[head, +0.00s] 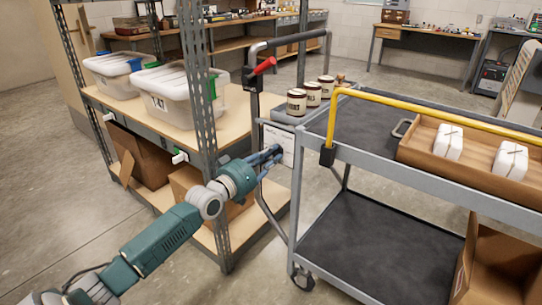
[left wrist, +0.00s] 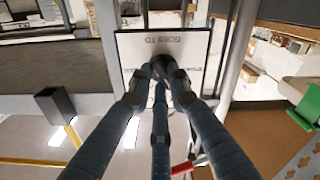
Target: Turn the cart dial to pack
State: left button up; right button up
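The cart (head: 345,150) stands at the right, with a white dial card (head: 287,149) at its near left end. In the left wrist view the card (left wrist: 128,48) fills the middle, with "GOES TO" printed upside down and more lettering at its sides, partly covered. My left gripper (head: 276,155) reaches the card from the left. In the left wrist view its fingers (left wrist: 160,72) bend inward and their dark tips come together at the card's middle, around the dial. The dial itself is mostly hidden by the fingers, so its setting cannot be read. My right gripper is not in view.
A shelf rack (head: 200,130) with lidded bins stands close on the left of my arm. The cart has a yellow handle bar (head: 430,112) and a wooden tray (head: 420,150) with white packages. Several jars (head: 312,93) stand behind the card, near a red lever (head: 263,66).

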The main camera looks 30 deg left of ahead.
pick_arm(q)
jog(key=o, duration=0.4)
jog(key=shift+f, duration=0.1)
jog(key=shift+s, duration=0.1)
jog(key=shift+s+a, duration=0.15)
jog(key=shift+s, duration=1.85)
jog(key=shift+s+a, duration=0.2)
jog(key=shift+s, duration=1.75)
jog(key=shift+s+a, duration=0.15)
jog(key=shift+s, duration=1.85)
